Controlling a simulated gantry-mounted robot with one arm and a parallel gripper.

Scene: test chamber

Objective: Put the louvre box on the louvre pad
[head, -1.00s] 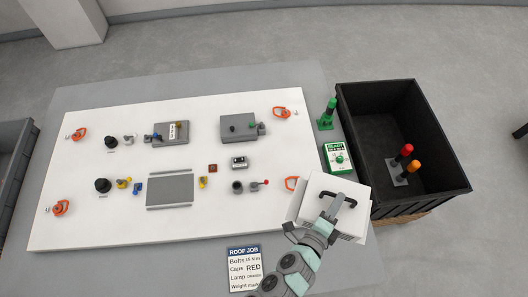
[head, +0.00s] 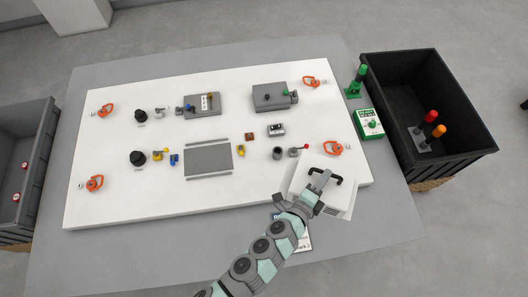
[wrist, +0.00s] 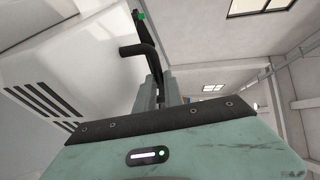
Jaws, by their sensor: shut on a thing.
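The louvre box (head: 340,198) is white with a black handle (head: 337,182) on top. My gripper (head: 318,181) is shut on that handle and holds the box over the lower right corner of the white board. In the wrist view the box (wrist: 75,50) fills the left side and shows dark louvre slots; the fingers (wrist: 157,92) are at the black handle (wrist: 140,52). A flat grey rectangle (head: 208,160) with thin rails along two edges, apparently the louvre pad, lies bare on the board, left of the box. The box's underside is hidden.
The white board (head: 110,210) carries orange rings (head: 333,148), black knobs (head: 138,158), grey units (head: 272,97) and a cup (head: 277,153) between box and pad. A black crate (head: 400,105) stands right, a grey crate (head: 25,165) left. My arm partly hides a sign (head: 303,242).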

